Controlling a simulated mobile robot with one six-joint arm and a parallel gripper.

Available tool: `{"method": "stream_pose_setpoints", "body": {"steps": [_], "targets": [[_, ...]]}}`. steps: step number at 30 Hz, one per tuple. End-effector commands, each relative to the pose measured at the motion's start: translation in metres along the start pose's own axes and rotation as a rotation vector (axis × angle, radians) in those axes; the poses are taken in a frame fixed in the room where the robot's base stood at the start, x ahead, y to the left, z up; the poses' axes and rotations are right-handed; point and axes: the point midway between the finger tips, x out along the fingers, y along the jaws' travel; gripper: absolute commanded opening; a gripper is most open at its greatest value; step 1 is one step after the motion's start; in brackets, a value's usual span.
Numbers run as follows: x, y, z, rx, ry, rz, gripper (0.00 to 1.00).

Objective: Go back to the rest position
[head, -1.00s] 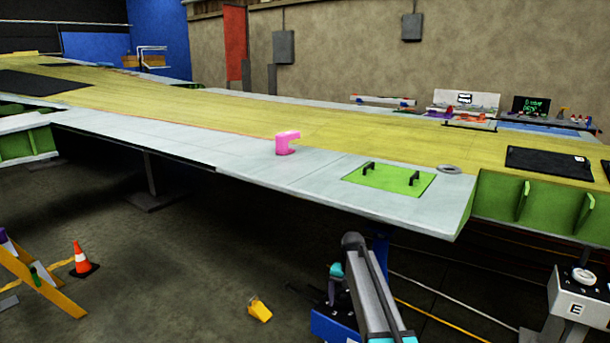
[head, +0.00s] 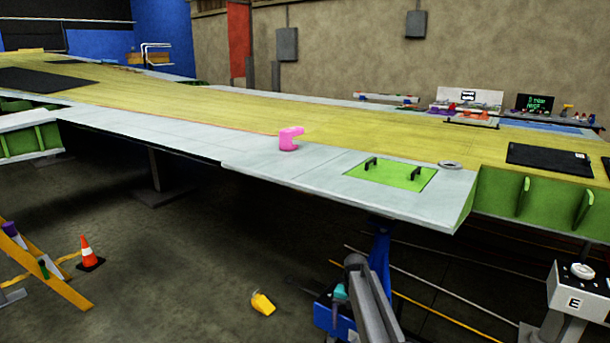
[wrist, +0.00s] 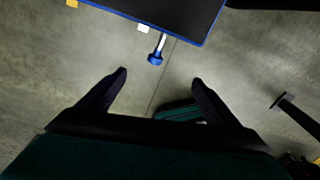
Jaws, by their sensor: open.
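My gripper (wrist: 160,82) shows in the wrist view with its two dark fingers spread apart and nothing between them. It points down over the grey concrete floor (wrist: 60,85). In the head view only part of my arm shows at the bottom, below the wing's front edge; the gripper itself cannot be made out there.
The long wing (head: 230,125) fills the middle, bearing a pink clamp-like piece (head: 290,139), a green panel with black handles (head: 392,176) and a grey ring (head: 450,165). A yellow object (head: 262,303) and an orange cone (head: 87,253) are on the floor. A white post marked E (head: 578,300) stands right.

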Motion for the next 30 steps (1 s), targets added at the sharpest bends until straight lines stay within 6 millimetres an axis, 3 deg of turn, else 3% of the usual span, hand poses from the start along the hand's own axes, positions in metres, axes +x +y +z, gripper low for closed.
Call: {"method": "stream_pose_setpoints", "body": {"steps": [15,24,30], "targets": [[0.150,-0.057,-0.119,0.097,0.174,-0.088,0.85],[0.217,-0.097,-0.205,0.360,0.240,-0.164,0.85],[0.251,-0.123,-0.263,0.599,0.262,-0.229,0.85]]}}
